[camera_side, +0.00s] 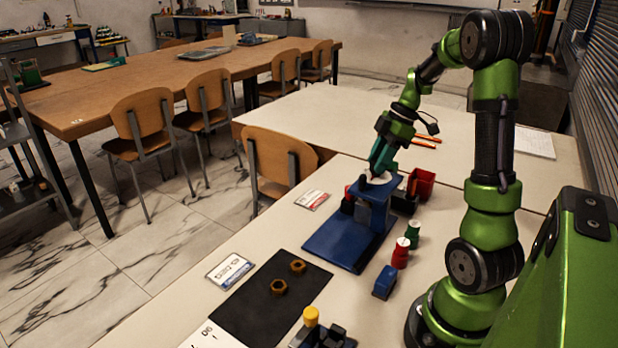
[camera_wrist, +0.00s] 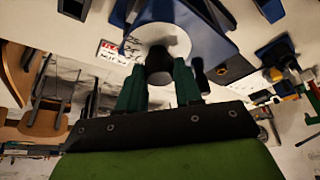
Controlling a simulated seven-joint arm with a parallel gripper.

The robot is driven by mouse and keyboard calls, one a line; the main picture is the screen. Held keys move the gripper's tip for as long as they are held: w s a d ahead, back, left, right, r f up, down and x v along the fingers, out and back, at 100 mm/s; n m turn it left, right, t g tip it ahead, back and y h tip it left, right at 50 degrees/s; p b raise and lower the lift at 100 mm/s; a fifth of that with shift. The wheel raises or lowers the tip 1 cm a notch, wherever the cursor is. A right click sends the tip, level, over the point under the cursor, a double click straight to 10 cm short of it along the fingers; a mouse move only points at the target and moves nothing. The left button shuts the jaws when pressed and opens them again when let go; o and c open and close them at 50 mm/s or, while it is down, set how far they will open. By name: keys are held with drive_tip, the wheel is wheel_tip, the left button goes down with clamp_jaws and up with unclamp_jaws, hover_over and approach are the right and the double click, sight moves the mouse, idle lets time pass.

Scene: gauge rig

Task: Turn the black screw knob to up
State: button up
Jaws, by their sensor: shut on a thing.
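The blue gauge rig (camera_side: 370,212) stands on its blue base plate (camera_side: 335,240) on the table in the side view. My gripper (camera_side: 378,172) reaches down to the top of the rig from behind. In the wrist view the black screw knob (camera_wrist: 159,67) sits in front of a round white dial (camera_wrist: 158,38). The green fingers of my gripper (camera_wrist: 158,84) stand on either side of the knob and are shut on it. The dial's markings are partly hidden by the knob and fingers. The knob itself is hidden in the side view.
A black mat (camera_side: 262,312) holds two brass nuts (camera_side: 279,287). A red-white card (camera_side: 311,200) lies left.

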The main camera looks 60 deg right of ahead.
drive_tip(key=o, duration=1)
drive_tip(key=v, duration=1.6)
drive_tip(key=shift+s+r, duration=0.15)
drive_tip(key=shift+r, duration=0.25)
drive_tip(key=shift+d, duration=0.1)
drive_tip(key=w+a+f+m+h, duration=0.1)
drive_tip(key=w+a+f+m, duration=0.15)
drive_tip(key=a+m, duration=0.35)
drive_tip(key=w+a+f+m+h, duration=0.1)
drive_tip(key=a+f+m+h, duration=0.15)
drive_tip(key=a+m, duration=0.35)
drive_tip(key=s+a+t, duration=0.1)
drive_tip(key=a, duration=0.5)
drive_tip(key=s+a+f+t+y, duration=0.1)
drive_tip(key=a, duration=0.6)
drive_tip(key=s+a+f+m+t+y, duration=0.1)
drive_tip(key=a+t, duration=0.1)
drive_tip(key=a, duration=0.5)
drive_tip(key=shift+a+f, duration=0.25)
